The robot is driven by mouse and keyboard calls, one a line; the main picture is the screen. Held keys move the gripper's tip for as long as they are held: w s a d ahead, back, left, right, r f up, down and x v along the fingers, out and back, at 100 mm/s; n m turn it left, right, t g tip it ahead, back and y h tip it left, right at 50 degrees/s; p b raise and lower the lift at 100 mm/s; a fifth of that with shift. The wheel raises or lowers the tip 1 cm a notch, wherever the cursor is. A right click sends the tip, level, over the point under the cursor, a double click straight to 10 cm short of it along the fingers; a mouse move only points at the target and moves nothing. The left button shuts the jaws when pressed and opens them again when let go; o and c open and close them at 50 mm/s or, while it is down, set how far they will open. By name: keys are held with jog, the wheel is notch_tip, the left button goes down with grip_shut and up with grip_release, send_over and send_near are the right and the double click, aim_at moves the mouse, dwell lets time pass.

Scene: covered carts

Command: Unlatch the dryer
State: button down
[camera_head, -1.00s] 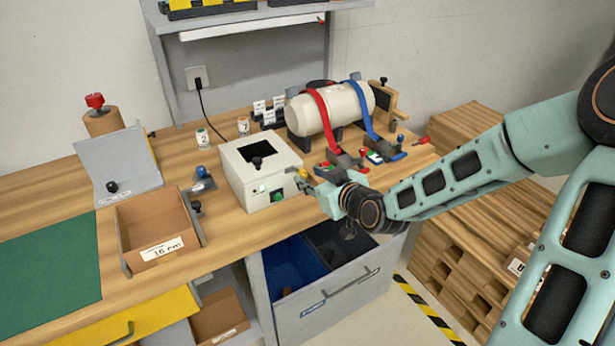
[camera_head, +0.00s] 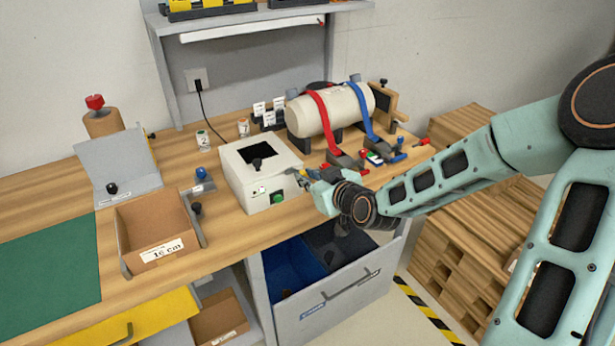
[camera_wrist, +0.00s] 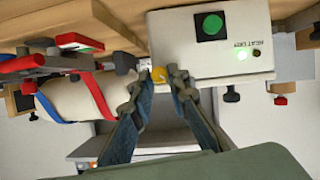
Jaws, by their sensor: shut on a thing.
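The dryer is a white box (camera_head: 262,194) on the bench, with a dark opening on top and a green button (camera_head: 278,198) on its front. A small yellow knob (camera_wrist: 158,74) sits at the box's edge. My gripper (camera_wrist: 162,78) is at that edge with its fingertips closed around the yellow knob, which they partly hide. In the head view my gripper (camera_head: 304,178) is at the box's right side.
Small clamps (camera_head: 345,160) lie close to my gripper. An open drawer (camera_head: 330,300) is below the bench edge. A cardboard box (camera_head: 158,222) stands on the left.

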jog(key=m+p, duration=0.1)
jog(key=m+y+p, duration=0.1)
jog(key=g+p, duration=0.1)
jog(key=shift+w+d+r+m+y, duration=0.2)
jog(key=shift+d+m+y, duration=0.1)
jog(key=shift+m, duration=0.1)
jog(key=shift+w+d+f+m+g+y+p, duration=0.1)
jog(key=shift+f+m+g+y+p, duration=0.15)
jog(key=shift+m+y, duration=0.5)
jog(key=shift+f+m+g+y+p, duration=0.15)
jog(key=shift+m+y+p, duration=0.2)
jog(key=shift+m, duration=0.7)
jog(key=shift+r, duration=0.1)
jog(key=c, duration=1.8)
grip_release()
jog(key=shift+c, duration=0.2)
